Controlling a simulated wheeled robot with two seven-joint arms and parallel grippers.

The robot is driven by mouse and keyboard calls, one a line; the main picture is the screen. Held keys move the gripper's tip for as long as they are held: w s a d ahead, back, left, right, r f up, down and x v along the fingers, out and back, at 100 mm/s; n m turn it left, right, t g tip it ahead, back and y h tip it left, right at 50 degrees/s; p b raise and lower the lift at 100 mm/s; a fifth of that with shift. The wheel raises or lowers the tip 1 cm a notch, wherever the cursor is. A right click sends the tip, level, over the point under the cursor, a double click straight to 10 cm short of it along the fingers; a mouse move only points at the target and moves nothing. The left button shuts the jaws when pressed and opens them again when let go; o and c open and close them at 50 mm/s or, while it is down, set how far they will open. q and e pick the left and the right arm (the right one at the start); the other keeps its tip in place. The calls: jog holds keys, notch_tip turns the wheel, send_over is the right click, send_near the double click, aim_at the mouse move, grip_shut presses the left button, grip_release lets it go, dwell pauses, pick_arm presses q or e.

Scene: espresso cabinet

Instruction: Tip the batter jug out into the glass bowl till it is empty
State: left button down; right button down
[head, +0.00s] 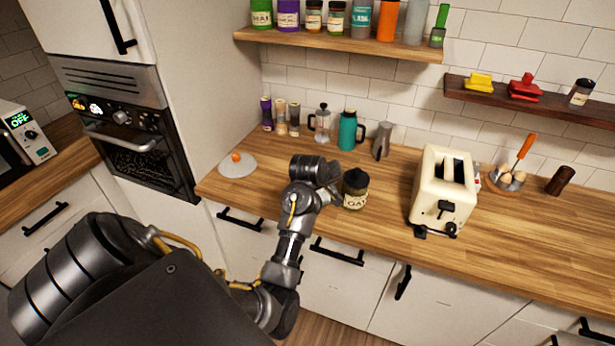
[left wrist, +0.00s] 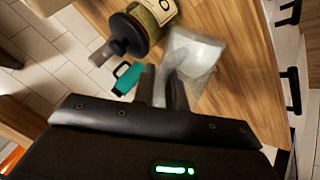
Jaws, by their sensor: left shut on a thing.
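My left gripper (head: 326,186) is over the wooden counter, just left of a dark-lidded jar. In the left wrist view its fingers (left wrist: 163,88) are shut on a clear, jug-like vessel (left wrist: 186,78) with white inside; I take this as the batter jug. In the head view my arm hides it. Its exact tilt is unclear, and no stream shows. I cannot make out a glass bowl for certain. A pale, round, shallow piece with an orange ball on it (head: 238,166) lies on the counter left of my gripper. My right gripper is not in view.
The labelled jar (head: 355,189) stands close by my gripper; it also shows in the left wrist view (left wrist: 149,22). A teal flask (head: 348,131), a French press (head: 321,124) and several spice mills stand behind. A cream toaster (head: 443,186) is right. The front counter right of it is clear.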

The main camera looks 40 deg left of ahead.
pick_arm(q)
jog(key=shift+w+a+r+n+g+h, duration=0.15)
jog(key=shift+w+a+r+g+h, duration=0.05)
jog(key=shift+a+r+h, duration=0.25)
jog(key=shift+w+a+r+n+g+h, duration=0.2)
jog(key=shift+a+r+h, duration=0.15)
jog(key=shift+r, duration=0.2)
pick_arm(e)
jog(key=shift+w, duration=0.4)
